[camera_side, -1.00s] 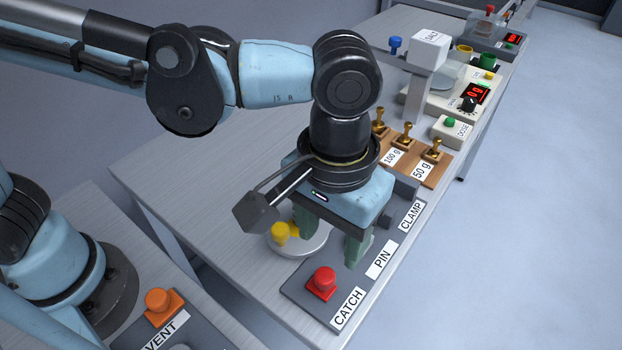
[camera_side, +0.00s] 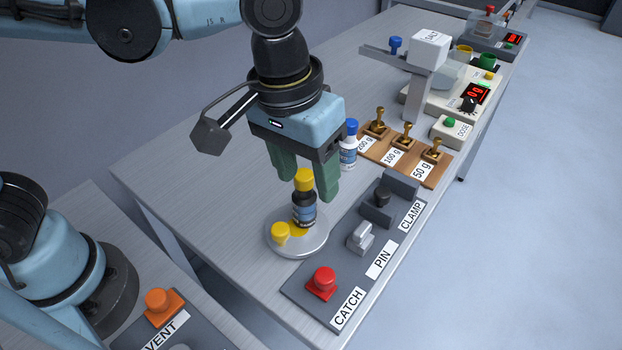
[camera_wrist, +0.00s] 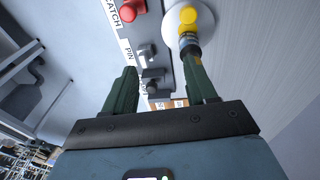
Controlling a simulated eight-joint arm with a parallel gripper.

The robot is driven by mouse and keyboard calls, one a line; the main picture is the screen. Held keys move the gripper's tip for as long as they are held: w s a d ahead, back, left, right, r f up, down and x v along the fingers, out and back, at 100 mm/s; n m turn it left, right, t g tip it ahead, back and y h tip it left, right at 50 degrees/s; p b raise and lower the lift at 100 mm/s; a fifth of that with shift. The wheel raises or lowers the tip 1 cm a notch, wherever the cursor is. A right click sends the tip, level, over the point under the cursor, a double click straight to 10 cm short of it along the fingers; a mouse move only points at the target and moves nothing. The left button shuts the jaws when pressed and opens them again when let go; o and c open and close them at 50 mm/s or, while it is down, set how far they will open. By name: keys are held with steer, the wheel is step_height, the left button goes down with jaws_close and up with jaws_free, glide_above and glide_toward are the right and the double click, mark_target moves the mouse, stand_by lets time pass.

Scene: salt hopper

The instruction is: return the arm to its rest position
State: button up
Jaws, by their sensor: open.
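My gripper (camera_side: 306,180) is open, with its two green fingers pointing down and apart above the bench. In the side view it hangs just behind and above a dark bottle with a yellow cap (camera_side: 304,205). The bottle stands upright on a round pale plate (camera_side: 312,246), beside a small yellow knob (camera_side: 281,233). In the wrist view, the gripper (camera_wrist: 163,78) shows nothing held between its fingers. The yellow cap (camera_wrist: 189,15) shows beyond the right finger there.
A grey panel has a red CATCH button (camera_side: 322,280), a PIN lever (camera_side: 360,238) and a CLAMP block (camera_side: 383,200). A blue-capped white bottle (camera_side: 348,145) stands behind the gripper near brass weights (camera_side: 405,134). The bench's left side (camera_side: 200,160) is clear.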

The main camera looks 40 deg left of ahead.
steer(key=a+f+t, duration=0.1)
steer(key=a+t, duration=0.2)
steer(key=a, duration=0.8)
steer(key=w+a+f+t+y, duration=0.1)
steer(key=a+f+t, duration=0.1)
steer(key=a, duration=0.9)
steer(key=shift+w+t, duration=0.2)
steer(key=shift+t, duration=0.3)
